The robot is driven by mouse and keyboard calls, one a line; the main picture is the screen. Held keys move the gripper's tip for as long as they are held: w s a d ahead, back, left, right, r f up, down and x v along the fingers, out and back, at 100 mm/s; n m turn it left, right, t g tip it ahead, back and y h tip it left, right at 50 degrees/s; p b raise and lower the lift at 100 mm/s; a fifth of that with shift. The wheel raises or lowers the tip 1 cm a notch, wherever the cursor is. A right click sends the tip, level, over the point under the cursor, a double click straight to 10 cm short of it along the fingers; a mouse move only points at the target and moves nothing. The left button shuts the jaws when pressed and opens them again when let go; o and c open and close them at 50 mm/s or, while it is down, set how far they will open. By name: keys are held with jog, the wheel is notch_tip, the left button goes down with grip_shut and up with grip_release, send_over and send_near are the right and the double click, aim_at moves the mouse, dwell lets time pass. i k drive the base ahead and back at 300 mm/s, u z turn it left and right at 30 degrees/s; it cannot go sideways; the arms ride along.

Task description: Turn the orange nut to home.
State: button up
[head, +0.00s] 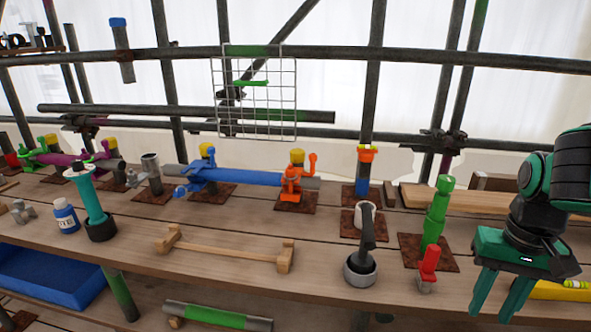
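Another orange part, a clamp (291,182) with an upright handle and a yellow top, grips the right end of a horizontal blue tube (243,177). I cannot tell for certain which is the nut. My green gripper (495,305) points down at the lower right, fingers apart and empty, away from both orange parts.
A green stepped post (436,215) and a red piece (428,265) stand left of my gripper. A dark-handled tool sits in a grey cup (360,271). A wooden cradle (225,249) lies mid-bench. A wire grid (254,93) hangs behind. The front-middle bench has free room.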

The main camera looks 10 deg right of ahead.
aim_at(290, 175)
jog(key=z, duration=2.05)
jog(key=k, duration=1.3)
jog(key=u, duration=0.85)
jog(key=i, duration=1.35)
jog(key=z, duration=0.05)
